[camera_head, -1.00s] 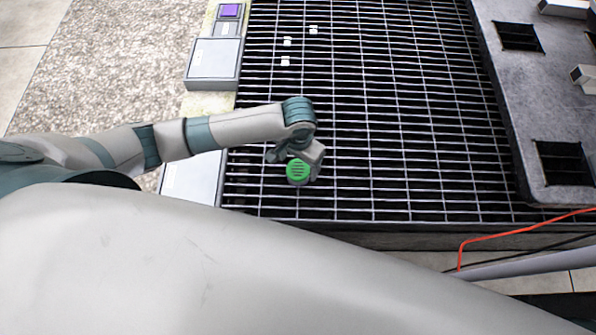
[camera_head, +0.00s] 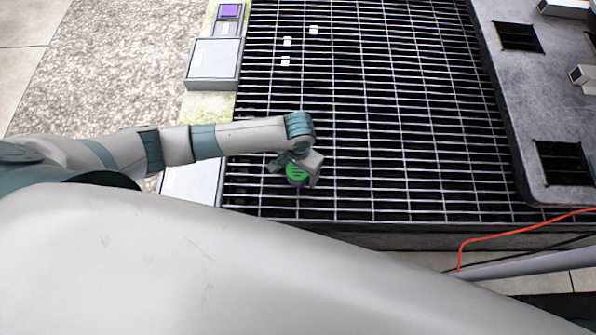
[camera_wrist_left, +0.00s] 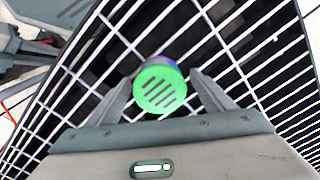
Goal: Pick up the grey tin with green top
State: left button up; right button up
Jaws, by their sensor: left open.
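The grey tin with green top (camera_head: 296,174) stands on the metal grating near its front left edge; the gripper covers part of it in the head view. In the left wrist view its round green top with dark slots (camera_wrist_left: 160,89) faces the camera, and only a little of its side shows. My left gripper (camera_head: 294,168) is over the tin. In the left wrist view the left gripper (camera_wrist_left: 163,92) is open, with one finger on each side of the tin and a small gap to each. My right gripper is not in view.
The grating (camera_head: 400,120) is mostly bare. Several small white blocks (camera_head: 287,42) lie at its far left. A grey slab with square holes (camera_head: 545,100) stands to the right. Grey boxes (camera_head: 214,62) line the left edge. A red cable (camera_head: 500,238) runs at the lower right.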

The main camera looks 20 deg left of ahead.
pick_arm(q)
jog(key=c, duration=1.2)
jog(key=shift+r, duration=0.1)
jog(key=shift+r, duration=0.55)
jog(key=r, duration=0.1)
jog(key=d+r, duration=0.1)
jog(key=r, duration=0.1)
jog(key=shift+s+r, duration=0.1)
jog(key=shift+r, duration=0.05)
jog(key=s+d+r, duration=0.1)
jog(key=d+r, duration=0.1)
jog(key=d, duration=0.1)
jog(key=s+d+r, duration=0.1)
jog(key=d+r, duration=0.1)
jog(key=d, duration=0.2)
jog(key=s+d+r, duration=0.1)
jog(key=d+r, duration=0.1)
jog(key=d, duration=0.1)
jog(key=shift+d+r, duration=0.15)
jog(key=shift+r, duration=0.1)
jog(key=shift+w, duration=0.15)
